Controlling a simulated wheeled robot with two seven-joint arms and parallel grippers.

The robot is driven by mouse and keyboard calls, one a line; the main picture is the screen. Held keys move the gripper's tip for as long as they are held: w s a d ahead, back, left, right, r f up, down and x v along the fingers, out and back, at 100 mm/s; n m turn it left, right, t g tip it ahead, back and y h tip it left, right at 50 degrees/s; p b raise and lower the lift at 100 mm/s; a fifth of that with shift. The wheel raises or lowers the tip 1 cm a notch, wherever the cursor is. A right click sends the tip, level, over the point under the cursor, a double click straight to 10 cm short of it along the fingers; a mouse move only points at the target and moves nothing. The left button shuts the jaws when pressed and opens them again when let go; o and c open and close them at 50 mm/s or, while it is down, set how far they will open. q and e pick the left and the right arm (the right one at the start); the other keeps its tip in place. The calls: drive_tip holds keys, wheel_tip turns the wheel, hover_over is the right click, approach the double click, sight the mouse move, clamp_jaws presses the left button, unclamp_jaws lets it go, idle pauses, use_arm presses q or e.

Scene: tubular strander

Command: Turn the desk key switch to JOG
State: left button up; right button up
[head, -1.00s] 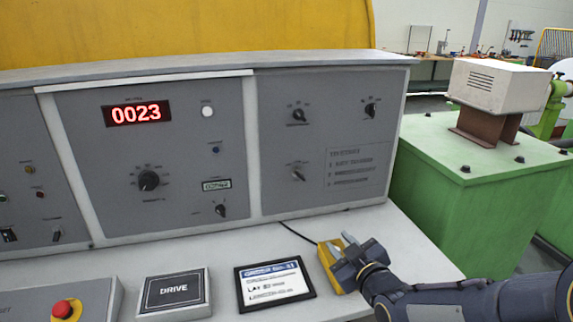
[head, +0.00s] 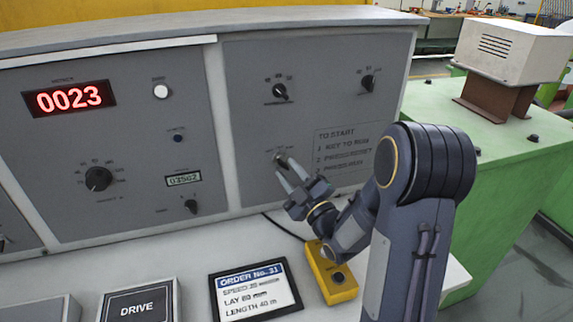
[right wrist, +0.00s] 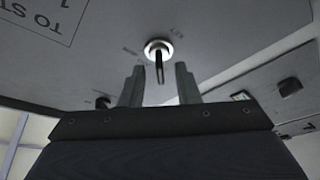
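The key switch (head: 280,158) is on the right panel of the grey desk, left of the printed start instructions. In the right wrist view the key switch (right wrist: 158,50) has a bright round collar with a dark key sticking out. The small position labels around it are too blurred to tell which one the key points to. My right gripper (head: 289,175) is just in front of and below the switch, fingers pointing at it. In the right wrist view the right gripper (right wrist: 160,80) is open, its fingers on either side of the key with gaps. My left gripper is out of view.
A yellow pendant box (head: 331,272) with a cable lies on the desk ledge below my right arm. An order card (head: 255,290) and a DRIVE plate (head: 140,303) lie to its left. Other knobs (head: 279,91) sit above the key. A green machine housing (head: 500,150) stands at right.

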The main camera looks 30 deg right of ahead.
drive_tip(key=shift+w+a+r, duration=0.1)
drive_tip(key=shift+w+r, duration=0.1)
drive_tip(key=shift+w, duration=0.45)
clamp_jaws()
